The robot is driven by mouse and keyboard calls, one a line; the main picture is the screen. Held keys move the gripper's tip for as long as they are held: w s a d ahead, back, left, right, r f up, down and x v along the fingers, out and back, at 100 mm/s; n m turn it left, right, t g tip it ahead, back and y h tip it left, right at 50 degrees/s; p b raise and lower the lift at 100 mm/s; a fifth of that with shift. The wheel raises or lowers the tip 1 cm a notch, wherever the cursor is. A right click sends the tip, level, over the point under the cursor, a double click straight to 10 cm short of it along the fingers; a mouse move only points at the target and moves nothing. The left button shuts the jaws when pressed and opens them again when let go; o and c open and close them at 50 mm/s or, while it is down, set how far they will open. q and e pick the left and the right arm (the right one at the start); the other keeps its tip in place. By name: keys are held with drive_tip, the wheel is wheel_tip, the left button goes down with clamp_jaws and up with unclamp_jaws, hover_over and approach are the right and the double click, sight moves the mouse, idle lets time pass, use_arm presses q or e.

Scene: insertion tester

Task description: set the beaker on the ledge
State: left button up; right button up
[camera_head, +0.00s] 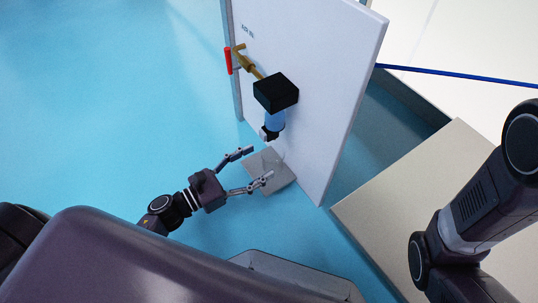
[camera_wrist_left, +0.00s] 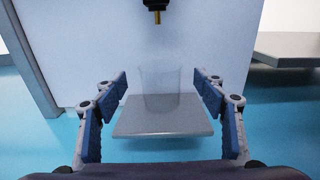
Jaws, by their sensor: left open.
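The clear, faint beaker (camera_wrist_left: 162,84) stands upright on the small grey ledge (camera_wrist_left: 160,122) in the left wrist view. The ledge (camera_head: 265,181) also shows in the head view, at the foot of the white panel; the beaker is hard to make out there. My left gripper (camera_head: 261,163) is open at the ledge. In the left wrist view its fingers (camera_wrist_left: 160,88) are spread left and right of the beaker, with a visible gap on each side. Whether the fingertips reach as far as the beaker is unclear. My right gripper is out of view.
The white panel (camera_head: 330,80) rises behind the ledge. A black box with a blue part (camera_head: 275,119) juts from it above the ledge. A brass tap with a red handle (camera_head: 228,61) is at its left. A beige surface (camera_head: 410,190) lies to the right; the blue floor is clear at left.

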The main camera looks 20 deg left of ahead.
use_arm(q)
drive_tip(key=v, duration=0.6)
drive_tip(key=shift+s+a, duration=0.15)
